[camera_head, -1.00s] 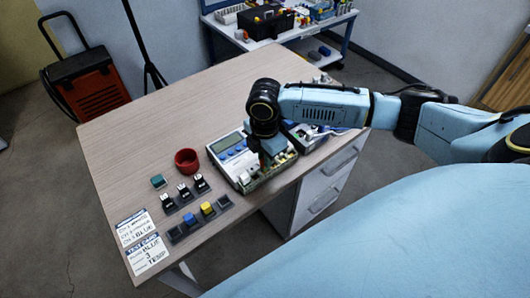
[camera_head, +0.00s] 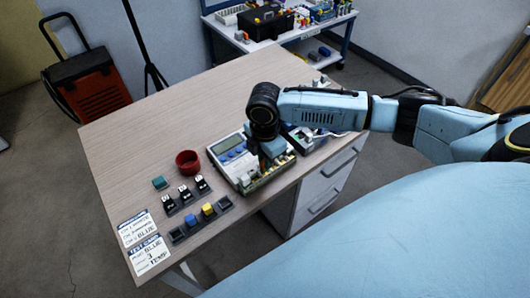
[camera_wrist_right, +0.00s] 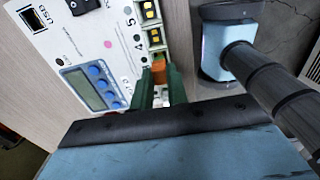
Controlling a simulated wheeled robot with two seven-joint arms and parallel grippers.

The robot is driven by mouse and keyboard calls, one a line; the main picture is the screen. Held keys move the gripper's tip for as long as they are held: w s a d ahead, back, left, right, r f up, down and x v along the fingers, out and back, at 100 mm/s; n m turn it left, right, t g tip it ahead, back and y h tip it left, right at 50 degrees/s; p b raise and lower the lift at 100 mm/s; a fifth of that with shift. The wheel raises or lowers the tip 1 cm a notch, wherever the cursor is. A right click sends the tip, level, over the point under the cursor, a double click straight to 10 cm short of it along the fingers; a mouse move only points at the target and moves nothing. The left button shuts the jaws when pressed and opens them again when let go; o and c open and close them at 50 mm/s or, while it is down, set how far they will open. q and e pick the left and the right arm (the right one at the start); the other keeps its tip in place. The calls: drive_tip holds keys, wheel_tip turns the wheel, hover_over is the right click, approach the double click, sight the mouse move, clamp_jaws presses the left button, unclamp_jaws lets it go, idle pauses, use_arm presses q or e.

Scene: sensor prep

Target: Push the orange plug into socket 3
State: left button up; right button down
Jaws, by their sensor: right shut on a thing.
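The orange plug (camera_wrist_right: 158,72) is between the two green fingers of my right gripper (camera_wrist_right: 161,77) in the right wrist view. The gripper is shut on it. The plug is at the row of sockets (camera_wrist_right: 153,22) on the edge of a white device (camera_wrist_right: 100,45). Labels 4 and 5 show beside sockets there. Socket 3 is hidden by the plug and fingers, and I cannot tell how deep the plug sits. In the head view my right gripper (camera_head: 272,150) points down over the right side of the device (camera_head: 228,152). My left gripper is not in view.
Two cards (camera_head: 148,254) lie at the near left. The back of the table (camera_head: 190,100) is clear.

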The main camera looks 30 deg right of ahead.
drive_tip(key=shift+f+p, duration=0.8)
drive_tip(key=shift+p, duration=0.45)
idle(2.7)
drive_tip(key=c, duration=1.1)
unclamp_jaws()
drive_tip(key=shift+c, duration=0.2)
drive_tip(key=shift+r, duration=0.1)
wheel_tip(320, 180, up, 7)
drive_tip(key=p, duration=0.8)
